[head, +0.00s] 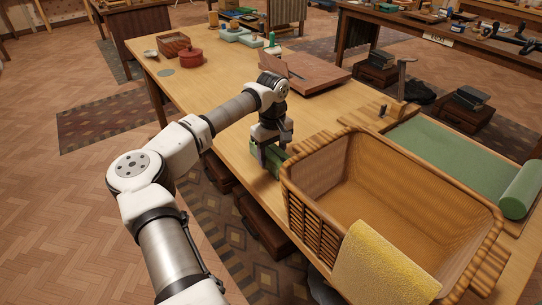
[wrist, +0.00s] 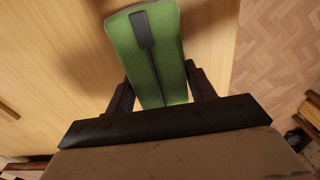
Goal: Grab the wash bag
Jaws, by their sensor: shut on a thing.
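The wash bag (wrist: 171,75) looks like a green, boxy pouch with a dark strip along its top. In the wrist view it sits between the two dark fingers of my gripper (wrist: 160,88), which press against its sides. In the head view my gripper (head: 268,157) points down at the near edge of the wooden table, just left of the wicker basket. Part of the green bag (head: 259,154) shows there between the fingers. The arm and basket partly hide it. I cannot tell whether the bag touches the table.
A large wicker basket (head: 300,207) with a yellow cloth (head: 380,268) over its near rim stands close on the right. A green mat (head: 452,150) with a rolled end lies beyond it.

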